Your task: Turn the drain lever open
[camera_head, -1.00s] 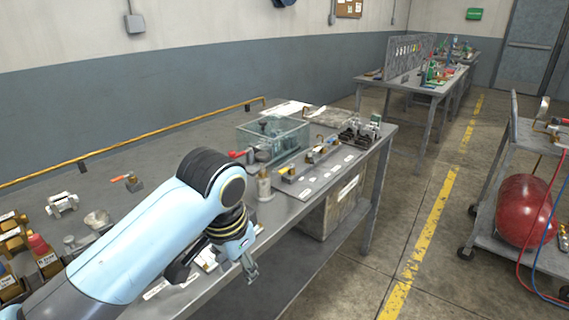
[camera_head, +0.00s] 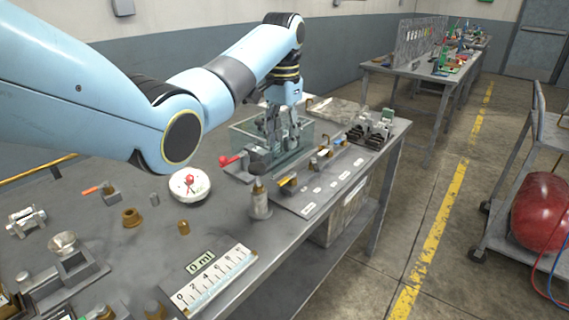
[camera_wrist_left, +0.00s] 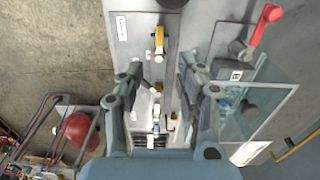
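A lever with a red handle (camera_head: 230,159) sits on a grey block at the near left of a clear tank (camera_head: 245,130). In the left wrist view the red handle (camera_wrist_left: 266,24) is at the upper right, apart from my fingers. I see no label naming it the drain lever. My left gripper (camera_head: 278,138) points down over the tank area and hides part of it. In the wrist view my left gripper (camera_wrist_left: 165,84) has its fingers spread with nothing held; a grey plate with small fittings lies below. My right gripper is not in view.
A grey plate (camera_head: 310,207) with yellow-marked fittings lies right of the tank. A metal bottle (camera_head: 260,203), a white round dial (camera_head: 189,185) with a red knob and a scale marked 0 ml (camera_head: 213,279) are nearer. Clamps (camera_head: 368,130) stand at the bench's far end.

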